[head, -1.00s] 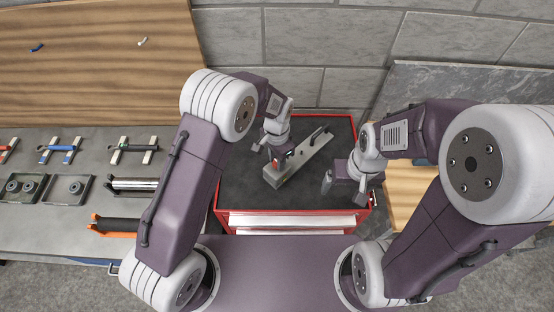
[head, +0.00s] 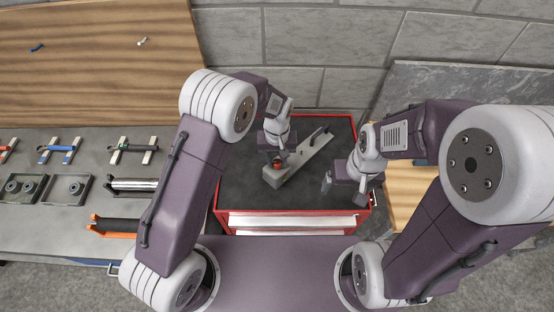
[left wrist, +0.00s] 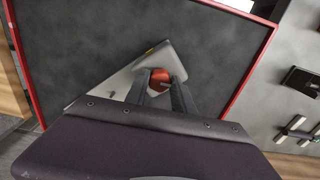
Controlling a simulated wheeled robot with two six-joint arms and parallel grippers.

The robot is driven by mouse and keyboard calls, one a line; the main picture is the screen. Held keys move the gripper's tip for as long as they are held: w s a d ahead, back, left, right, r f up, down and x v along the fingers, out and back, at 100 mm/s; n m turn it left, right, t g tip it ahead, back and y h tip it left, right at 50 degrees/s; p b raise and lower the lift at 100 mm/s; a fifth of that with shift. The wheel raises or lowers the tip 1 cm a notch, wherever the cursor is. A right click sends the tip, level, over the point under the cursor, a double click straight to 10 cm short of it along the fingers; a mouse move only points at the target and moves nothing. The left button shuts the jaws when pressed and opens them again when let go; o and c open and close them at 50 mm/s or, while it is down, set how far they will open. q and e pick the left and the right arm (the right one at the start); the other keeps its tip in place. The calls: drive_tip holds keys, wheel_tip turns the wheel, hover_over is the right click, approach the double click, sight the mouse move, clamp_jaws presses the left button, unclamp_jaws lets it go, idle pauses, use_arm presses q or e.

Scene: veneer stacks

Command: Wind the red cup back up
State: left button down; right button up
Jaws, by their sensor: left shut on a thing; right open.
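The red cup (head: 278,162) sits at the near end of a grey metal bar fixture (head: 308,158) that lies aslant on the dark top of the red tool cabinet. My left gripper (head: 278,158) is above it with the jaws shut on the cup. In the left wrist view the red cup (left wrist: 160,79) shows between the two fingers (left wrist: 160,90), above the pale plate of the fixture (left wrist: 122,80). The fingers hide part of the cup. My right gripper (head: 344,190) is open and empty over the right side of the cabinet top.
The red-rimmed cabinet top (head: 240,185) is otherwise clear. A grey bench (head: 60,225) at left bears clamps, square blocks and an orange-ended tool (head: 112,227). A stone wall is behind.

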sight(277, 162)
use_arm(q)
drive_tip(key=n, duration=0.4)
drive_tip(key=shift+r+n, duration=0.1)
drive_tip(key=shift+n, duration=0.2)
drive_tip(key=n, duration=0.4)
drive_tip(key=shift+n, duration=0.3)
drive_tip(key=c, duration=1.1)
unclamp_jaws()
drive_tip(key=shift+o, duration=0.2)
wheel_tip(277, 162, up, 8)
drive_tip(key=shift+s+r+b, duration=0.1)
drive_tip(key=shift+b, duration=0.95)
drive_tip(key=shift+r, duration=0.45)
